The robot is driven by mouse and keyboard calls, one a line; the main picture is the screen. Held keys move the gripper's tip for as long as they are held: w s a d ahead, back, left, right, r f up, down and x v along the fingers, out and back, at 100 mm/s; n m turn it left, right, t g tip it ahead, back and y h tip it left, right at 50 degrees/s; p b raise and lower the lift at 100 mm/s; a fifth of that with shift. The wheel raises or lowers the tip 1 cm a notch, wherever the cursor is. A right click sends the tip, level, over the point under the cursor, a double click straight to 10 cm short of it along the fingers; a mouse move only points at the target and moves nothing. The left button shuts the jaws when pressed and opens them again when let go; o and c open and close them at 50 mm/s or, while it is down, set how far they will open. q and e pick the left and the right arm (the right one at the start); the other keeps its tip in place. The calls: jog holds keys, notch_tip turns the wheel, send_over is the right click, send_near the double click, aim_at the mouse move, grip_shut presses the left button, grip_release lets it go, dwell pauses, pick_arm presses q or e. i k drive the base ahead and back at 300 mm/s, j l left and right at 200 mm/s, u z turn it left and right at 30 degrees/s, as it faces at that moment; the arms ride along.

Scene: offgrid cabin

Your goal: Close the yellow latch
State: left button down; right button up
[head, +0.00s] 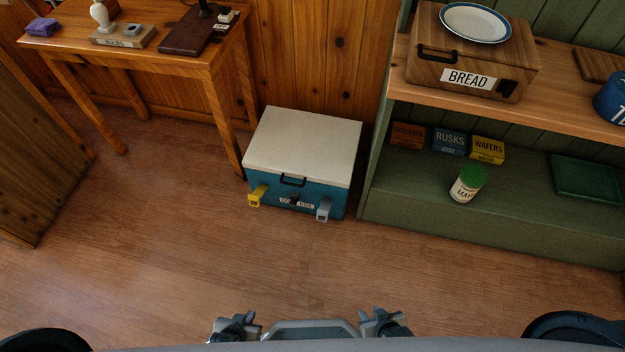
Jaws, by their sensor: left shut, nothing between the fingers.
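The yellow latch (257,196) is on the left of the front of a teal cool box (271,204) with a closed-looking cream lid (304,144). The latch sticks out from the box front and looks swung out. A grey latch (324,209) sticks out in the same way on the right. My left gripper (238,322) is low in the head view, shut and empty, well in front of the box. My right gripper (382,318) is low and further right, also away from the box. Its fingers are too small and dark to tell their state.
The floor (190,245) before the box is clear. A wooden table (165,58) stands behind left, its leg close to the box. A green shelf unit (450,225) stands right of the box, bearing a bread box (425,75) and a jar (466,188).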

aim_at(257, 193)
jog(key=k, duration=0.15)
jog(key=l+u, duration=0.5)
jog(key=l, duration=0.8)
jog(key=j+z, duration=0.25)
jog(key=j, duration=0.4)
jog(key=j+z, duration=0.25)
jog(key=j, duration=0.4)
jog(key=j+z, duration=0.25)
jog(key=j, duration=0.4)
jog(key=k+j+z, duration=0.1)
jog(key=j+z, duration=0.15)
jog(key=j, duration=0.35)
